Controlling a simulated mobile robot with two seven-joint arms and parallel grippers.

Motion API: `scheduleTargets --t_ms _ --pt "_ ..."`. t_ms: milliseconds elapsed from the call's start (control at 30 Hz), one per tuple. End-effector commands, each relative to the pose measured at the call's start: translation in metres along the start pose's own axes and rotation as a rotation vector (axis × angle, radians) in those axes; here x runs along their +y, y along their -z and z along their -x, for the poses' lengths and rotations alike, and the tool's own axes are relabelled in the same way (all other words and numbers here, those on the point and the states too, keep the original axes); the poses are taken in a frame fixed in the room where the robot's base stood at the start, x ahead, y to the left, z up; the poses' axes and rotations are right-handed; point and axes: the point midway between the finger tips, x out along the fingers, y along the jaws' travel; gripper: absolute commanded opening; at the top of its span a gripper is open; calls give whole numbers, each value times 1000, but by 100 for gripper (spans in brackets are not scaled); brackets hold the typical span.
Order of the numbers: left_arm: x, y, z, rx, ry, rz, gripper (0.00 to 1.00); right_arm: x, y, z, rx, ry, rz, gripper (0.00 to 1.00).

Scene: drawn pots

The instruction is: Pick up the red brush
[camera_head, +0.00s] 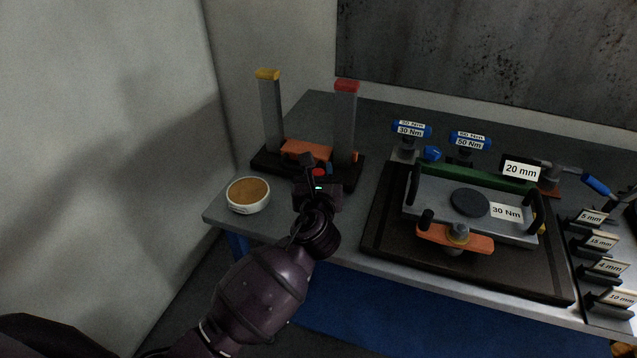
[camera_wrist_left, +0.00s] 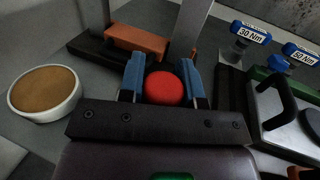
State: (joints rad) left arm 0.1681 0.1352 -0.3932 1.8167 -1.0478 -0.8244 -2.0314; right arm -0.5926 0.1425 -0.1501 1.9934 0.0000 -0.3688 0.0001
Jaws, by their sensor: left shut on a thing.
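The red brush shows as a round red top (camera_wrist_left: 165,88) in the left wrist view, between the two blue fingers of my left gripper (camera_wrist_left: 163,80). The gripper is shut on it. In the head view only a small red part of the brush (camera_head: 320,172) shows beside my left gripper (camera_head: 312,173), at the front of the black stand. The lower part of the brush is hidden, and I cannot tell whether it touches anything below. My right gripper is not in view.
The black stand (camera_head: 265,160) has two grey posts, one yellow-topped (camera_head: 269,75), one red-topped (camera_head: 346,86), with an orange block (camera_head: 305,151) between them. A white dish (camera_head: 248,196) sits left of my gripper. A dark tray (camera_head: 385,225) with a grey plate stands right.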

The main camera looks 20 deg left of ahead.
Motion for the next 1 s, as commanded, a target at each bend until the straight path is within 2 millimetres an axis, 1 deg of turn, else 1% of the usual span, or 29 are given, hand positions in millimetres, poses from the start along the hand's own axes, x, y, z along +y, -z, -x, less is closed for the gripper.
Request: scheduleTargets --t_ms 167,267,500,700,800,900,1000 --pt "0 -19 0 -4 0 2 8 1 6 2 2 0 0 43" --pt "0 -40 0 -6 1 3 8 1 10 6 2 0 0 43" --pt "0 -102 0 -8 1 3 8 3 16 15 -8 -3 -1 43" --pt "0 -150 0 -7 1 1 8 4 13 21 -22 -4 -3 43" --pt "0 -168 0 -6 1 2 8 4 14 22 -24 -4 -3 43" --pt "0 -182 0 -5 1 2 8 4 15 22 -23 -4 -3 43" --pt "0 -192 0 -5 0 1 8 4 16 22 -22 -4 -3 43"
